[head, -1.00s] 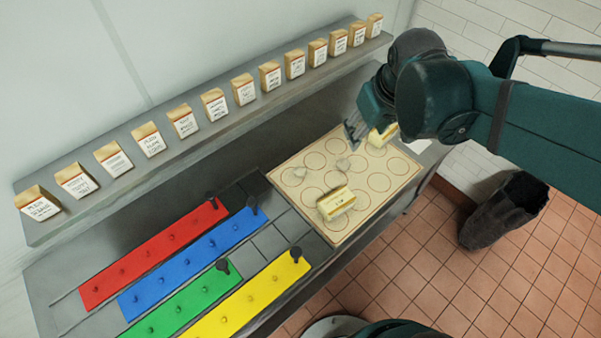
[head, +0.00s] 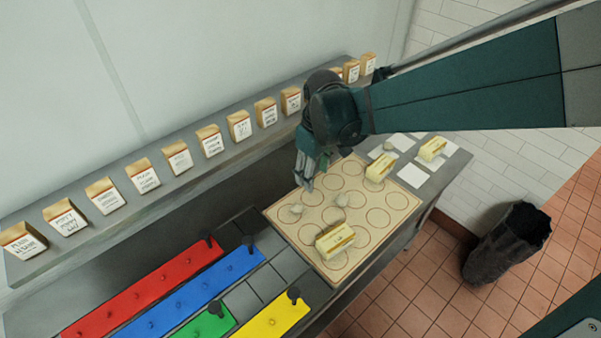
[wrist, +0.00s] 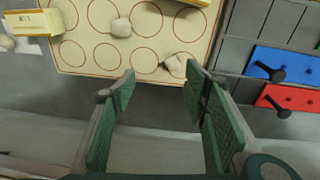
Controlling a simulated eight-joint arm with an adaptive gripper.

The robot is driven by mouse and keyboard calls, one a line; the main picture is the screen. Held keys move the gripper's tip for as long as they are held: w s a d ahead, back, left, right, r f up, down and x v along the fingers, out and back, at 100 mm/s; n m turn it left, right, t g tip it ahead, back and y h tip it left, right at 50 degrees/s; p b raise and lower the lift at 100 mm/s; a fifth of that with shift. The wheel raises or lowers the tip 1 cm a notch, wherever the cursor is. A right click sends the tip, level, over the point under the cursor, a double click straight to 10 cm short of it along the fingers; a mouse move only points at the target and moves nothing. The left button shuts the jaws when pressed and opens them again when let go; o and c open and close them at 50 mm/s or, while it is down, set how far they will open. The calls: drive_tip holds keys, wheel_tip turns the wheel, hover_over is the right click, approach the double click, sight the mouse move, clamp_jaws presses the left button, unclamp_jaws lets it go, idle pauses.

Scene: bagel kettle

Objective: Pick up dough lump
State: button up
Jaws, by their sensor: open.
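Two pale grey dough lumps lie on a cream board (head: 372,243) printed with circles. The left lump (head: 297,209) is near the board's back left side, and the other lump (head: 342,200) is to its right. In the wrist view, one lump (wrist: 176,66) is near the board's lower edge, just beyond my fingertips, and the other (wrist: 121,27) is farther up. A similar lump (head: 388,146) sits by white squares beyond the board. My gripper (head: 304,185) is above the board's back left edge. Its fingers also show in the wrist view (wrist: 160,86), spread and empty.
Yellow labelled blocks stand on the board (head: 334,240) and beyond it (head: 432,149). Red (head: 150,290), blue, green and yellow strips with black knobs lie to the left. A shelf of labelled bags (head: 176,158) runs behind. A dark bin (head: 507,245) stands on the floor.

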drive_tip(key=n+g, duration=0.1)
drive_tip(key=n, duration=0.1)
hover_over(297, 205)
wheel_tip(297, 205, down, 6)
drive_tip(key=shift+d+b, duration=0.15)
drive_tip(key=shift+b, duration=0.2)
drive_tip(key=shift+f, duration=0.1)
drive_tip(key=shift+f, duration=3.35)
drive_tip(key=shift+f, duration=0.1)
drive_tip(key=shift+s+f+b, duration=0.1)
drive_tip(key=shift+f+b, duration=0.3)
drive_tip(key=shift+f, duration=2.1)
drive_tip(key=shift+c, duration=0.5)
drive_tip(key=c, duration=0.9)
